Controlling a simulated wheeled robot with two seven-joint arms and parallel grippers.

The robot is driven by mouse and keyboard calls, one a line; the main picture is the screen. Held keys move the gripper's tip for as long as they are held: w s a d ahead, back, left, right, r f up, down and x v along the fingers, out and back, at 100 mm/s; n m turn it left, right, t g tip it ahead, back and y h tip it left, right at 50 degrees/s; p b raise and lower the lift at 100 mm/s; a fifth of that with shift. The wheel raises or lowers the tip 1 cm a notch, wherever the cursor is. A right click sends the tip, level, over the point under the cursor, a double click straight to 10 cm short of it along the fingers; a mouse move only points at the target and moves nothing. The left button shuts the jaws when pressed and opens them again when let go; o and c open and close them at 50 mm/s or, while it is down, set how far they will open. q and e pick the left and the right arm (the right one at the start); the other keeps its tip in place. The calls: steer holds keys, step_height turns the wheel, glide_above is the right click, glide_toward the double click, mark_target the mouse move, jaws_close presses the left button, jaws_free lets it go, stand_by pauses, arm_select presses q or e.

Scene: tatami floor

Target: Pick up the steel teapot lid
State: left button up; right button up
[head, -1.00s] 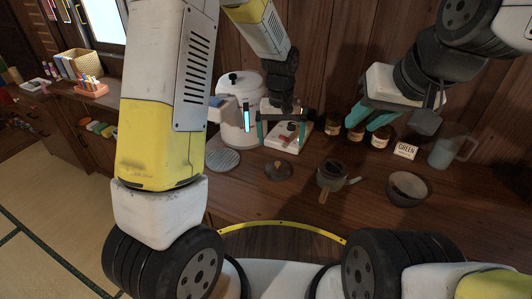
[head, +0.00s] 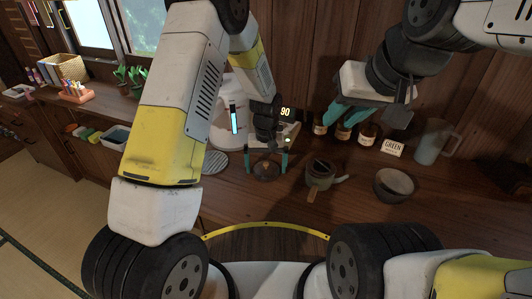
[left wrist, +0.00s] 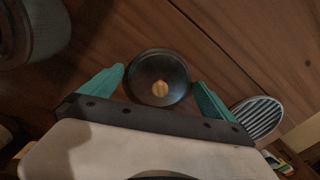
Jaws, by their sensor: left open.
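The teapot lid (head: 266,173) is a small dark disc lying on the wooden counter. In the left wrist view the lid (left wrist: 150,94) looks dark brown with a gold-coloured knob. My left gripper (head: 266,161) is open above it, pointing down, with one teal finger on each side. In the left wrist view the lid sits between the left gripper's fingertips (left wrist: 160,78), and contact cannot be told. The grey teapot (head: 320,178) with a wooden handle stands uncovered to the right. My right gripper (head: 345,113) hangs over the jars at the back; its opening is unclear.
A white kettle (head: 230,125) and a display reading 90 (head: 287,113) stand behind. A round slatted coaster (head: 215,161) lies left of the lid. A bowl (head: 394,185), a GREEN card (head: 392,149) and a glass pitcher (head: 432,143) are to the right. The front counter is mostly clear.

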arm_select(q)
steer(key=shift+c, duration=0.4)
steer(key=c, duration=1.3)
steer(key=shift+r, duration=0.1)
steer(key=shift+r, duration=0.1)
